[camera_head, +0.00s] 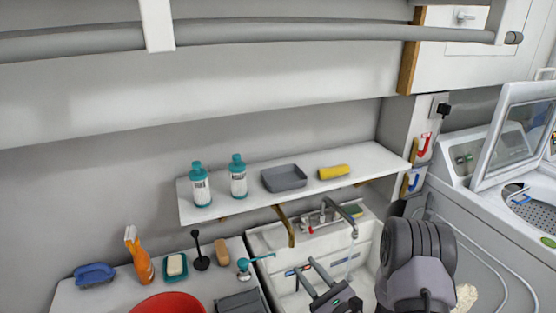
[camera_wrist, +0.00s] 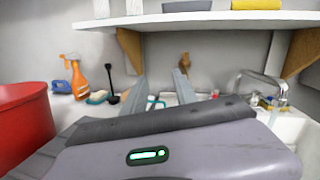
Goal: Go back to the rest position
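My gripper (camera_head: 304,265) is over the sink area, below the wall shelf. Its two fingers stand apart with nothing between them; they also show apart in the wrist view (camera_wrist: 162,84). My arm's dark round joint is at the lower right in the head view. The wall shelf (camera_head: 300,176) holds two teal-capped bottles, a grey tray (camera_head: 284,178) and a yellow roll (camera_head: 333,172). The sink (camera_head: 268,240) with its faucet (camera_head: 340,212) lies under the shelf, partly hidden by my gripper and arm.
On the counter left of the sink stand an orange spray bottle (camera_head: 139,255), a blue brush (camera_head: 94,273), a soap dish (camera_head: 175,267), a black plunger (camera_head: 199,252) and a red tub (camera_head: 168,303). An open-lidded washer (camera_head: 520,215) is at right. A pipe (camera_head: 290,33) runs overhead.

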